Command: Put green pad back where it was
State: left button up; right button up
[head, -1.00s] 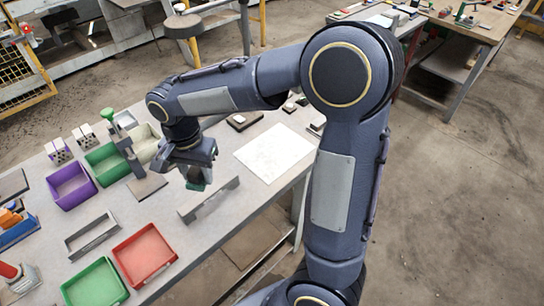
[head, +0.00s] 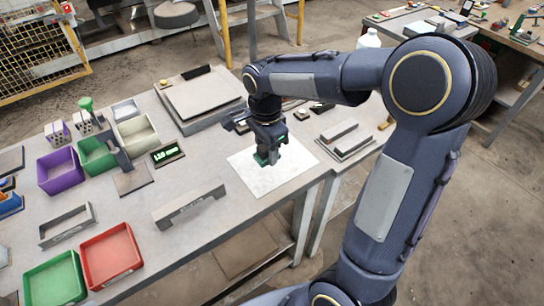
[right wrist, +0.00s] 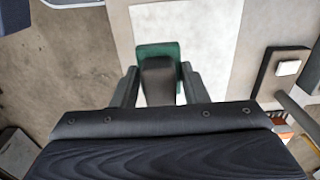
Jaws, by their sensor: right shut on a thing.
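The green pad (right wrist: 158,50) shows in the right wrist view, with a dark grey block (right wrist: 158,80) on it, between my fingers. My right gripper (right wrist: 158,88) is shut on this piece. In the head view my right gripper (head: 267,155) points down over the white sheet (head: 295,178) on the workbench, and a bit of green shows at its tip. I cannot tell whether the pad touches the sheet. My left gripper is in neither view.
Purple (head: 60,172), green (head: 98,155) and red (head: 110,255) bins stand to the left. A grey plate (head: 203,95) lies behind. Grey bars (head: 345,138) lie right of the sheet.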

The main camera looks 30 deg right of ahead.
jog(key=w+d+f, duration=0.1)
jog(key=f, duration=0.2)
jog(key=w+d+f, duration=0.1)
jog(key=f, duration=0.1)
jog(key=shift+w+d, duration=0.3)
jog(key=shift+w, duration=0.05)
jog(key=shift+w+d+f, duration=0.1)
jog(key=shift+w+f, duration=0.05)
jog(key=shift+f, duration=1.55)
jog(key=shift+f, duration=0.1)
jog(key=shift+f, duration=0.15)
jog(key=o, duration=0.9)
jog(key=shift+o, duration=0.2)
